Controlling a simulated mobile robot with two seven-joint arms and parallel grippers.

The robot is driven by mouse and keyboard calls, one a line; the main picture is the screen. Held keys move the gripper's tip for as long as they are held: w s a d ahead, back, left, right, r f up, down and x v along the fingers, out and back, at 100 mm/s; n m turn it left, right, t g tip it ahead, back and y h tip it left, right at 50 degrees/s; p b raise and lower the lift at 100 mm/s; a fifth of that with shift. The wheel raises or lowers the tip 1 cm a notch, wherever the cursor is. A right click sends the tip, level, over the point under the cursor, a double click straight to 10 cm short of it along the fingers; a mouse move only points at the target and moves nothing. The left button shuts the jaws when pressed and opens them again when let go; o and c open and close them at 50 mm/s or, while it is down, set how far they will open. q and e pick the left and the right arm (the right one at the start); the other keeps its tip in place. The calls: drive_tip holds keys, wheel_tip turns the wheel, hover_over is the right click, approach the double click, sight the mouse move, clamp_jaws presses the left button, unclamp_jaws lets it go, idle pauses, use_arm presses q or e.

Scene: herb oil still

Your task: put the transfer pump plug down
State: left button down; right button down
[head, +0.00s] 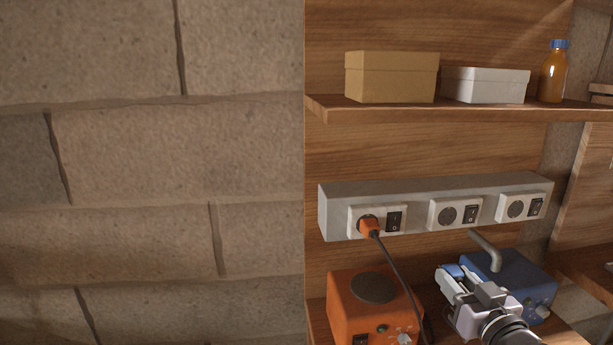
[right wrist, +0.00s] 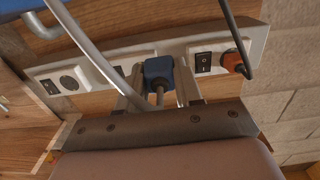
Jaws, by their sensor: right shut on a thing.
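My right gripper (head: 456,282) is shut on a blue plug (head: 454,271), the transfer pump plug, and holds it in the air in front of the shelf and below the socket strip. In the right wrist view the plug (right wrist: 158,70) sits between the two fingers of the gripper (right wrist: 158,88), with a grey cable end below it. Behind it the middle socket is largely hidden. The blue pump box (head: 515,276) with a bent grey pipe stands just right of the gripper. My left gripper is not in view.
A grey socket strip (head: 336,214) carries three switched sockets; an orange plug (head: 369,226) is in the left one. The orange heater box (head: 352,311) stands left of my gripper, its dark cable between. Boxes and an amber bottle (head: 554,76) are on the upper shelf.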

drive_tip(key=s+a+f+h, duration=0.1)
drive_tip(key=s+a+f, duration=0.1)
drive_tip(key=s, duration=0.5)
drive_tip(key=s+a+f+m+h, duration=0.1)
drive_tip(key=s+a+f, duration=0.2)
drive_tip(key=s, duration=0.4)
drive_tip(key=shift+s+a+f+m, duration=0.2)
drive_tip(key=shift+a+m, duration=0.1)
drive_tip(key=shift+a, duration=0.3)
drive_tip(key=shift+w, duration=0.1)
